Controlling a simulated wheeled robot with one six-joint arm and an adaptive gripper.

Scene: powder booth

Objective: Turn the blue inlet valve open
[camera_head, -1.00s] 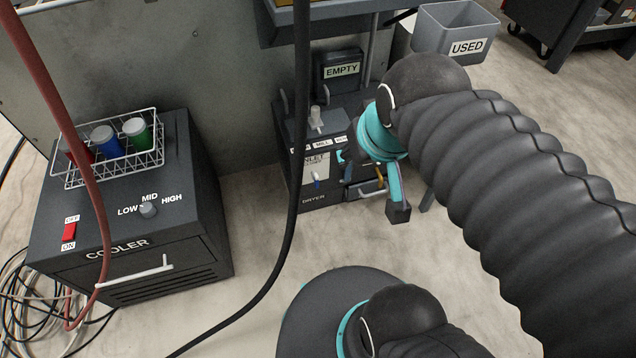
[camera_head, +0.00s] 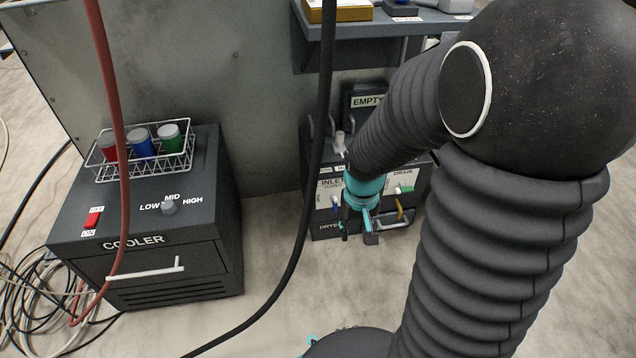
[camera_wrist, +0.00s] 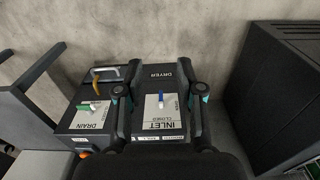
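The blue inlet valve handle (camera_wrist: 161,100) stands on a white INLET plate on the dryer's face. In the wrist view it lies up-and-down in the picture, near the CLOSED lettering. The handle also shows as a small blue spot in the head view (camera_head: 336,206), left of my gripper (camera_head: 358,229). In the wrist view my gripper (camera_wrist: 158,88) is open, with one finger on each side of the handle and clear gaps to it. I cannot tell how far in front of the handle the fingertips are.
The green drain handle (camera_wrist: 88,107) and an orange-brown lever (camera_wrist: 104,82) are beside the inlet plate. The cooler (camera_head: 140,290) stands at left with a wire rack of tubes on top. A black hose (camera_head: 318,130) hangs between cooler and dryer. A shelf (camera_head: 375,30) overhangs the dryer.

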